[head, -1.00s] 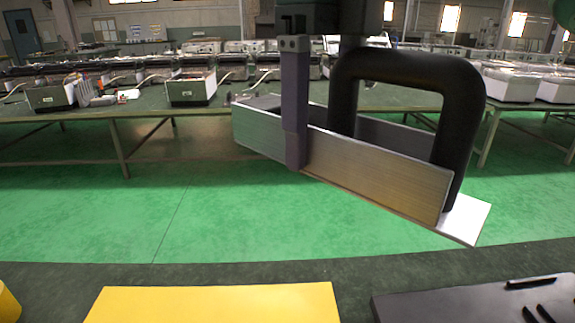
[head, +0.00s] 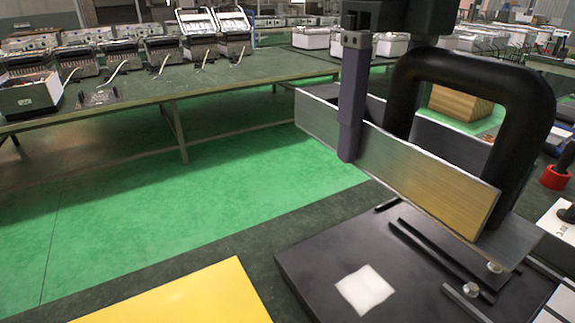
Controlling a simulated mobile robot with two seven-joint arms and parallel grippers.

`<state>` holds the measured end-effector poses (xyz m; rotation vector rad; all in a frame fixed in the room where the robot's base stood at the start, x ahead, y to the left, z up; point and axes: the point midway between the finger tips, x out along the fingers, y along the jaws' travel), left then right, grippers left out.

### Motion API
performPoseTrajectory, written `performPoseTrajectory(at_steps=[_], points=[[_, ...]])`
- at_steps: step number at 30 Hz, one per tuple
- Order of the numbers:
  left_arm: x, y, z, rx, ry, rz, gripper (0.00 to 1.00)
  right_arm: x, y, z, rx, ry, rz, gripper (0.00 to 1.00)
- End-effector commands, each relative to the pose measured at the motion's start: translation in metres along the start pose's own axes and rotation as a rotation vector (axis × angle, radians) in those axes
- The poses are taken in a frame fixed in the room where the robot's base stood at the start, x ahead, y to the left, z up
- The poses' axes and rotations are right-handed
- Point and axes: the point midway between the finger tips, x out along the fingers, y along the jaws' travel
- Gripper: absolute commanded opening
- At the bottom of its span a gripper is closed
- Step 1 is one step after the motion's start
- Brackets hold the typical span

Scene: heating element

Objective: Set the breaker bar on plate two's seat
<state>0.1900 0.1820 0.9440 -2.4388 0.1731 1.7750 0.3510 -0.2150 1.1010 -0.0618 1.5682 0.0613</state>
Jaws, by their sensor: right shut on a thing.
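The breaker bar (head: 420,180) is a brushed-metal channel with a thick black loop handle (head: 530,95). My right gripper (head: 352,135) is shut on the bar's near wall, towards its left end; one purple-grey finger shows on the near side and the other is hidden. The bar slants down to the right in the picture. It appears above a black plate (head: 315,255) at the lower right, and I cannot tell the gap. The plate carries a white square patch (head: 364,290), dark rails and silver bolt heads. No number shows on it. My left gripper is not in view.
A yellow panel (head: 190,300) lies left of the black plate. White labelled pieces (head: 560,220) and a red-based black knob (head: 556,177) are at the right edge. A long green bench (head: 200,85) with several appliances stands behind, across green floor.

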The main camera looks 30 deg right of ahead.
Motion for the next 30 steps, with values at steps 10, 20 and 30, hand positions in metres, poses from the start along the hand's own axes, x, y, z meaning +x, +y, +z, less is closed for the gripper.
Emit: performPoseTrajectory(at_steps=[10, 20, 30], points=[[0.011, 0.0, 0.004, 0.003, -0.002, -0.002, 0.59, 0.1, 0.0, -0.002, 0.0, 0.007, 0.001, 0.0], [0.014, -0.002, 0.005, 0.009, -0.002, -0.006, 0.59, 0.142, 0.0, -0.001, -0.001, 0.002, 0.001, 0.0], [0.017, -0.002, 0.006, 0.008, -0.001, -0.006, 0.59, 0.179, 0.0, 0.0, -0.001, 0.0, 0.001, 0.0]])
